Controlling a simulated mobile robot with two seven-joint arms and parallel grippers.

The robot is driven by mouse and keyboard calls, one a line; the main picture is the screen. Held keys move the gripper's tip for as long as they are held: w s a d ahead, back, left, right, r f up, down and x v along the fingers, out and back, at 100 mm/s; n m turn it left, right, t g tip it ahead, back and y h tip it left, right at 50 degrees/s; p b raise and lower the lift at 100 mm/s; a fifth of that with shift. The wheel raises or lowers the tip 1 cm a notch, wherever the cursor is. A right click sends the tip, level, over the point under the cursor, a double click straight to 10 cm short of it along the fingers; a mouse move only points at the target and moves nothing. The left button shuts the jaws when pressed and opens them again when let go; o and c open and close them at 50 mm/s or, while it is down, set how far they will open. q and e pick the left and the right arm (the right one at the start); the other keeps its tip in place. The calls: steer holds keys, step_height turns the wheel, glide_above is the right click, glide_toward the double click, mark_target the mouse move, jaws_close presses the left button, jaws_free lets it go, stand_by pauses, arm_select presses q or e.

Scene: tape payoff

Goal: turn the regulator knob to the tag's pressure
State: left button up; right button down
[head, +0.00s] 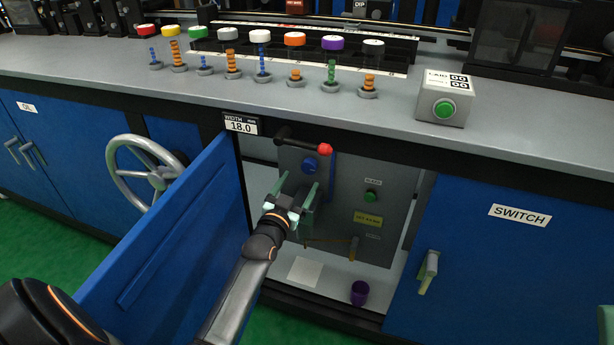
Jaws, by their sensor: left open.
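The round blue knob (310,165) sits on the grey panel inside the open cabinet, below a black lever with a red ball end. A yellow-green tag (367,219) hangs lower right on the same panel; its print is too small to read surely. My left gripper (299,183) is open, its two green fingers pointing up toward the blue knob and just below it in the picture. Nothing shows between the fingers. I cannot tell whether they touch the knob. No gauge reading is visible.
The open blue door (165,245) stands left of my left arm. The red-ended lever (325,149) is close above the knob. A green button (370,196) and a purple cup (359,293) are to the right. The counter edge overhangs the cabinet opening.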

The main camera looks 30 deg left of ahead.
mark_target(308, 168)
arm_select(q)
steer(key=shift+b+x, duration=1.15)
steer(key=shift+x, duration=2)
arm_select(e)
steer(key=shift+w+a+f, duration=0.1)
steer(key=shift+a+f, duration=0.1)
steer(key=shift+f, duration=1.55)
arm_select(q)
jaws_close()
arm_select(e)
steer(key=shift+r, duration=0.15)
